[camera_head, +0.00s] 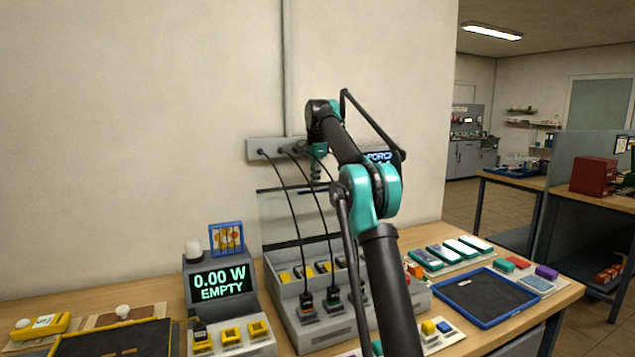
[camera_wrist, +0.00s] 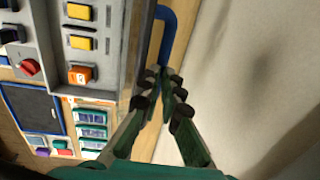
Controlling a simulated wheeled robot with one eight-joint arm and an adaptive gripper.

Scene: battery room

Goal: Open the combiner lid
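The combiner (camera_head: 318,335) is a grey box on the bench with yellow modules and black cable plugs in it. Its clear lid (camera_head: 285,217) with dark edges stands raised, roughly upright, at the back of the box. In the wrist view a blue handle (camera_wrist: 169,32) runs down to my fingertips. My gripper (camera_head: 316,176) points down at the lid's upper edge; in the wrist view its fingers (camera_wrist: 162,84) are a narrow gap apart, at the handle's lower end. I cannot tell whether they press on it. My arm hides the right part of the lid and box.
A display unit (camera_head: 220,283) reading 0.00 W EMPTY stands left of the combiner. Black cables drop from the wall strip (camera_head: 262,149) into the box. A blue-rimmed tray (camera_head: 488,321) and several modules (camera_head: 447,252) lie to the right. The wall is close behind.

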